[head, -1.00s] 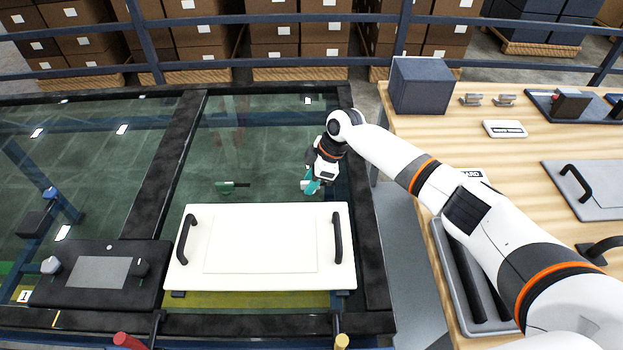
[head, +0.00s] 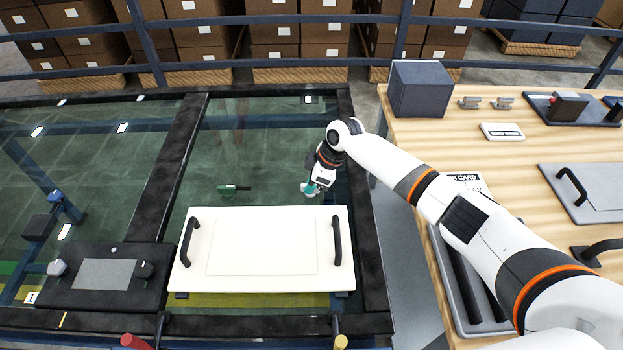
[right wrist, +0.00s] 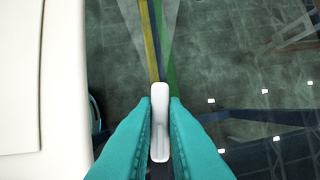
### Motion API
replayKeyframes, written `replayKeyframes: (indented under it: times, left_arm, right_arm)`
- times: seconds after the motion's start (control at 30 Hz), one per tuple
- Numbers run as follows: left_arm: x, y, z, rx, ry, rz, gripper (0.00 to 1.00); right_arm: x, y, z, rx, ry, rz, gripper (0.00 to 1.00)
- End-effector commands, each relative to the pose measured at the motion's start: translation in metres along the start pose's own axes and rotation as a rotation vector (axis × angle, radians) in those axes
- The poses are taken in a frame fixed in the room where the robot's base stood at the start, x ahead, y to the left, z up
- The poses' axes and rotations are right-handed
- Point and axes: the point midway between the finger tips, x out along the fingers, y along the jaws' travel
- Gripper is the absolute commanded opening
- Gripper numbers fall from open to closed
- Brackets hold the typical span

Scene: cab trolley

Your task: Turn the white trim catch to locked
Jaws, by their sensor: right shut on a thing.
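The white trim catch (head: 308,190) sits on the glass just beyond the right part of the white panel (head: 190,282) in the head view. My right gripper (head: 313,186) reaches it from the right and partly covers it. In the right wrist view the catch's white lever (right wrist: 160,120) stands lengthwise between my two teal fingertips (right wrist: 160,136), which are shut on its sides. Its mount is hidden. A similar green catch (head: 231,190) lies on the glass to the left. My left gripper is not in view.
Dark frame bars (head: 366,240) border the glass. A wooden bench (head: 440,130) with a dark box (head: 419,88) stands at the right. A dark console (head: 103,277) is at lower left.

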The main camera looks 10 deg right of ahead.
Motion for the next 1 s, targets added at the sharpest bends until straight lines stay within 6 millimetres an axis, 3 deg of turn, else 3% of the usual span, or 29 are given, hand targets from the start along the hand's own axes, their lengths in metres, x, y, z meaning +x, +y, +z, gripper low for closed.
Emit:
replayKeyframes:
  times: [0.03, 0.5, 1.0]
  left_arm:
    - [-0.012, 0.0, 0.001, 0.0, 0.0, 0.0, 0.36]
    - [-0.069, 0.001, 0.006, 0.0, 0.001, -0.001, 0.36]
    - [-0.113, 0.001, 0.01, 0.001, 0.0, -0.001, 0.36]
  right_arm:
    - [-0.005, 0.001, 0.002, 0.034, 0.0, -0.012, 0.0]
    - [-0.005, 0.003, 0.003, 0.439, 0.0, -0.18, 0.0]
    - [-0.003, 0.004, 0.004, 0.876, 0.0, -0.361, 0.0]
